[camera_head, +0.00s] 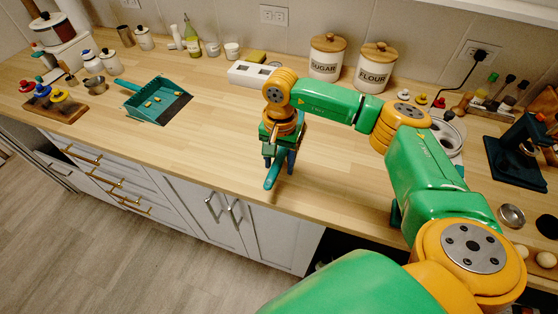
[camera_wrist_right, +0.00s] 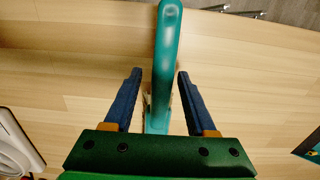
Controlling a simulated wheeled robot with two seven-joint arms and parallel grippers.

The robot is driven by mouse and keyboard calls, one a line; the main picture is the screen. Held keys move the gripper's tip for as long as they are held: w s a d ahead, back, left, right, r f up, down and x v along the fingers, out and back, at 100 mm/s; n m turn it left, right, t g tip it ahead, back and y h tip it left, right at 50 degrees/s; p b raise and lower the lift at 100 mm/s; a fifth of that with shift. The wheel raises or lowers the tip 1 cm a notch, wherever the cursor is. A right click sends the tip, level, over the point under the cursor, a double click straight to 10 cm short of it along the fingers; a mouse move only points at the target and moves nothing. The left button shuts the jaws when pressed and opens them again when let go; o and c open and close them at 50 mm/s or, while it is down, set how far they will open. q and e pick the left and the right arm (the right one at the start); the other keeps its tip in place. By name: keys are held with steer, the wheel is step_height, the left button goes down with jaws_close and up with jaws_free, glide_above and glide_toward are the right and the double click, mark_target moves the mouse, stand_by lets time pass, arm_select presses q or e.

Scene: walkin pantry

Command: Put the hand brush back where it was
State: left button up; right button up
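The teal hand brush (camera_head: 272,176) is on the wooden counter (camera_head: 225,135) under my right gripper (camera_head: 280,155). Its handle points toward the counter's front edge. In the right wrist view the brush (camera_wrist_right: 167,60) lies between the two dark blue fingers of my right gripper (camera_wrist_right: 160,85), with a visible gap on each side. The gripper is open around it. The brush's head end is mostly hidden by the gripper. The teal dustpan (camera_head: 155,100) with small crumbs lies on the counter to the left. My left gripper is out of view.
Sugar (camera_head: 326,57) and flour (camera_head: 376,66) canisters stand at the back, right of a white box (camera_head: 252,74). A board with coloured knobs (camera_head: 55,105) is far left. A dark blue machine (camera_head: 520,150) stands far right. The counter between dustpan and gripper is clear.

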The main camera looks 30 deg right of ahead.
steer(key=shift+w+d, duration=0.15)
steer(key=shift+w, duration=0.05)
step_height(320, 180, up, 2)
steer(key=shift+r+p, duration=0.1)
steer(key=shift+p, duration=0.6)
step_height(320, 180, up, 4)
steer(key=shift+b, duration=1.15)
step_height(320, 180, up, 7)
steer(key=shift+b, duration=0.3)
steer(key=shift+d, duration=0.1)
